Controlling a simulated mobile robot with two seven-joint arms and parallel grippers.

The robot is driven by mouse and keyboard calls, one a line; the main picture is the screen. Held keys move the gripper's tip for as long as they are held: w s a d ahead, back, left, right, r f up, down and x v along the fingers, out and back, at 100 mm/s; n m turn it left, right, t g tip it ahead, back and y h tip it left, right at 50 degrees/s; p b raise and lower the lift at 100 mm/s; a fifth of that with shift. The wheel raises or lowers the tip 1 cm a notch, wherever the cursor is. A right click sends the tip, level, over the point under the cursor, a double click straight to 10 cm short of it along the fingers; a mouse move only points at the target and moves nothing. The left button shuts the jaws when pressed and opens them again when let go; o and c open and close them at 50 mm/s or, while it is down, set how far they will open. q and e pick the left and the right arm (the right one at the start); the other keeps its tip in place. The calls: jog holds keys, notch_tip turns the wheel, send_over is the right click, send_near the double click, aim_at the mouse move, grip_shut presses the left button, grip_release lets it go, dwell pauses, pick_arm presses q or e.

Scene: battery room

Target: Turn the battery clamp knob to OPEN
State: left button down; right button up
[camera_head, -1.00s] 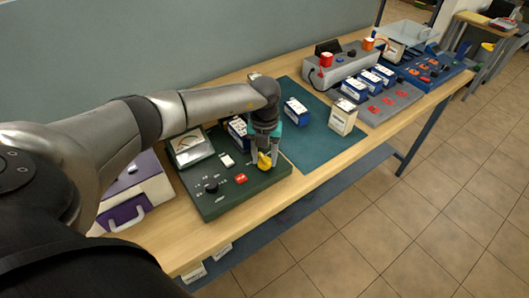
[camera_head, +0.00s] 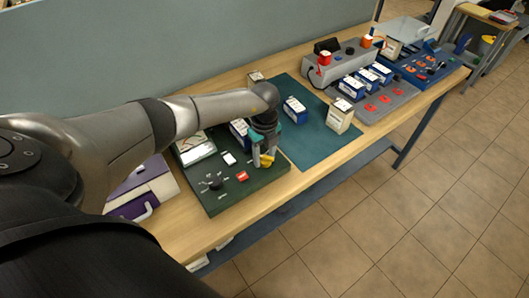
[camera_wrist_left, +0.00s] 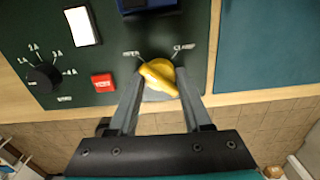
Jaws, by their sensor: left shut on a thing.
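The yellow clamp knob (camera_wrist_left: 158,76) sits on the front right of the dark green panel (camera_wrist_left: 60,20). In the left wrist view its long side slants from upper left to lower right, its upper-left end towards the OPEN label (camera_wrist_left: 131,53). The CLAMP label (camera_wrist_left: 184,47) is at its upper right. My left gripper (camera_wrist_left: 159,84) is shut on the knob, one finger on each side. In the head view the knob (camera_head: 267,160) shows partly behind the fingers of my left gripper (camera_head: 263,154). My right gripper is not in view.
The panel also carries a black dial (camera_wrist_left: 43,77), a red button (camera_wrist_left: 102,82), a white switch (camera_wrist_left: 83,26) and a meter (camera_head: 197,150). A blue battery (camera_head: 240,130) stands behind my left gripper. A teal mat (camera_head: 310,142) lies to the right, with a white box (camera_head: 340,115) on it.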

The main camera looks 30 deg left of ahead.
aim_at(264, 156)
pick_arm(q)
jog(key=shift+w+n, duration=0.1)
jog(key=shift+n, duration=0.2)
jog(key=shift+c, duration=1.7)
grip_release()
notch_tip(264, 156, up, 15)
jog(key=shift+r+p, duration=0.2)
jog(key=shift+p, duration=0.25)
